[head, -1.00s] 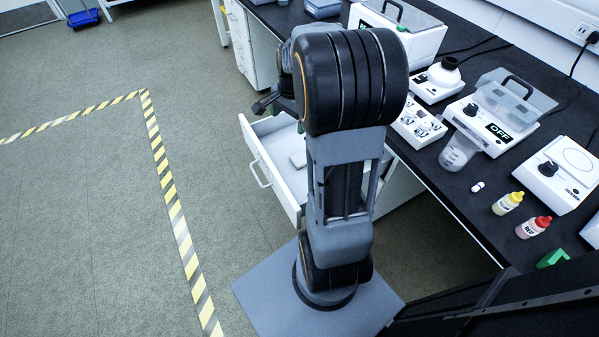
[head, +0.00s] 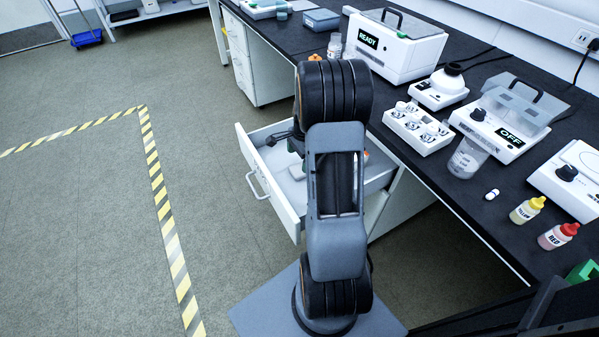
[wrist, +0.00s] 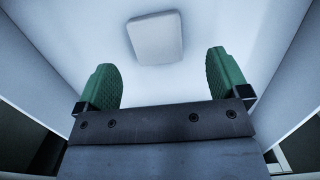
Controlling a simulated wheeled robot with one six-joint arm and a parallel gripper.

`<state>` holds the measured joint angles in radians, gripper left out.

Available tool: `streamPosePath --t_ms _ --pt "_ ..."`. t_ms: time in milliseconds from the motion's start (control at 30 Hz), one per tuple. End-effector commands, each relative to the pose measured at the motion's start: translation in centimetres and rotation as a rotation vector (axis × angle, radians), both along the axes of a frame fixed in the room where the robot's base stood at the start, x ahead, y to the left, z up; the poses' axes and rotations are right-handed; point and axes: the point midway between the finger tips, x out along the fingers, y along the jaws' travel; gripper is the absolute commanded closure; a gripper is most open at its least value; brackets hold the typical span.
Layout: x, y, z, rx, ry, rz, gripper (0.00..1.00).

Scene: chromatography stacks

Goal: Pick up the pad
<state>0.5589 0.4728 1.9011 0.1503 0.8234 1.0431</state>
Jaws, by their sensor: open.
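The pad (wrist: 155,38) is a pale grey, rounded square lying flat on the white drawer floor in the wrist view. In the head view the pad (head: 297,173) shows in the open drawer (head: 270,213), partly beside my arm. My gripper (wrist: 164,76) is open, with its two green fingers spread apart and nothing between them. The pad is beyond the fingertips, roughly centred between them and apart from them. In the head view my gripper is largely hidden behind my arm, over the drawer.
The drawer walls rise close on both sides in the wrist view. The black bench (head: 445,187) above the drawer holds a tray of round white items (head: 418,127), a box reading READY (head: 398,48), a device reading OFF (head: 500,130), and yellow (head: 527,210) and red (head: 558,236) bottles.

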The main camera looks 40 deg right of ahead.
Motion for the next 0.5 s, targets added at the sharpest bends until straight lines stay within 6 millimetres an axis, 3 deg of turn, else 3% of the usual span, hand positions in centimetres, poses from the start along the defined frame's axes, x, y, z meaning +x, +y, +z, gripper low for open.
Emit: streamPosePath --t_ms 500 --pt "-0.4 0.5 -5.2 0.0 0.001 0.001 0.06"
